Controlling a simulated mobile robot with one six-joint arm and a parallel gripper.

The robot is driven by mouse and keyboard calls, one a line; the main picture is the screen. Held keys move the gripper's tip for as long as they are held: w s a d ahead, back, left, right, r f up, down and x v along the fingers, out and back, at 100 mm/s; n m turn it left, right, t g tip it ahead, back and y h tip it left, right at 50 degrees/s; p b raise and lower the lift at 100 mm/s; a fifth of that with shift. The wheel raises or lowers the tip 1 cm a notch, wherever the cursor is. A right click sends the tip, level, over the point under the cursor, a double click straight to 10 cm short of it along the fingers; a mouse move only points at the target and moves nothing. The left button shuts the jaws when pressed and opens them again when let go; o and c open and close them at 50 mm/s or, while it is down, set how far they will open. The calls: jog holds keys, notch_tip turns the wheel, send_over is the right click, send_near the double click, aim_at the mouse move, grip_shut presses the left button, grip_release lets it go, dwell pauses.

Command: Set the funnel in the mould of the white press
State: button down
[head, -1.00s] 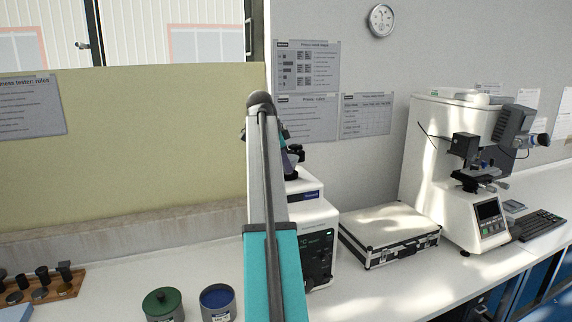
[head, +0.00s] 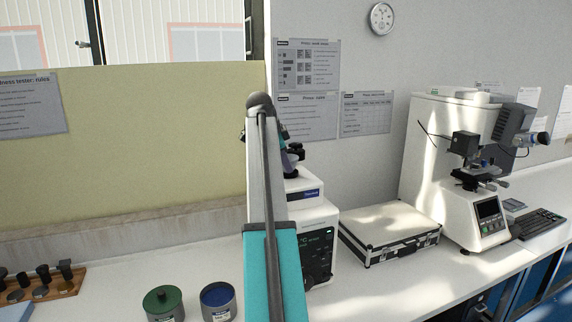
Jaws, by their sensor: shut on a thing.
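The white press (head: 320,240) stands on the bench just behind and to the right of my arm, with a dark front panel and a small green-lit display. Its upper left part and its mould opening are hidden by my arm. A black knob-like part (head: 297,150) shows above it. My gripper (head: 284,146) is mostly hidden behind my arm, over the top of the press. A small pale grey-blue piece beside it appears to be the funnel (head: 291,161), held in the shut jaws. I cannot tell whether the funnel touches the mould.
A silver case (head: 390,232) lies right of the press, and a white hardness tester (head: 440,150) with a keyboard (head: 538,227) stands farther right.

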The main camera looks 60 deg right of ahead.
jog(key=shift+a+f, duration=0.25)
jog(key=shift+f, duration=0.25)
jog(key=c, duration=1.7)
grip_release()
jog(key=shift+f, duration=0.1)
jog(key=shift+c, duration=0.2)
jog(key=b+v, duration=0.2)
jog(key=v, duration=1.2)
jog(key=shift+d+r, duration=0.25)
jog(key=shift+r, duration=0.3)
jog(key=shift+w, duration=0.1)
